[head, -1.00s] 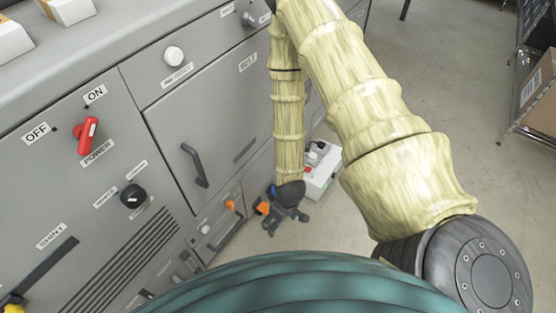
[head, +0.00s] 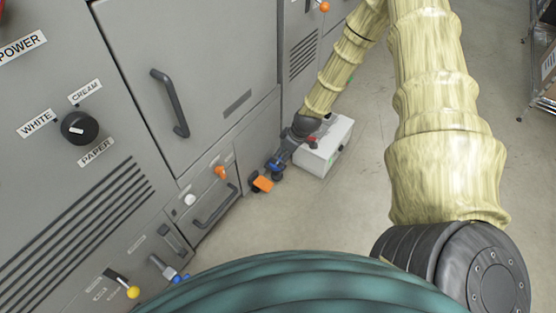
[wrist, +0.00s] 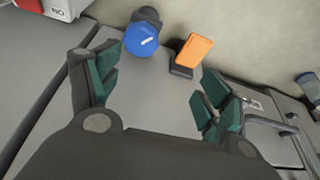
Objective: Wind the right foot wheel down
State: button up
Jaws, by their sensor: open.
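The right foot wheel is a round blue knob with a white mark on a dark mount. In the wrist view the blue wheel (wrist: 141,40) is beyond and between my open fingers, nearer the left one, with no contact visible. In the head view the blue wheel (head: 273,165) is low at the machine's side, partly hidden by my gripper. My gripper (wrist: 160,92) is open and empty, its green pads wide apart. In the head view my gripper (head: 284,155) is small, close to the wheel. An orange-topped pedal (wrist: 194,53) is right of the wheel.
A white box (head: 324,150) with a red switch stands on the floor right of my gripper. The grey machine (head: 215,60) fills the left. Another blue foot wheel (head: 181,278) is near a yellow-knobbed lever (head: 133,292). Floor further right is clear up to a shelf.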

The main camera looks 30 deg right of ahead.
aim_at(278, 162)
jog(key=shift+n, duration=0.3)
jog(key=w+f+b, duration=0.2)
jog(key=f, duration=0.2)
jog(key=w+f+b, duration=0.1)
jog(key=f+b, duration=0.1)
jog(key=f, duration=0.2)
jog(key=w+d+f+b, duration=0.1)
jog(key=w+f+b, duration=0.1)
jog(key=f+b, duration=0.1)
jog(key=shift+w+f, duration=0.3)
jog(key=shift+f, duration=0.15)
jog(key=c, duration=1)
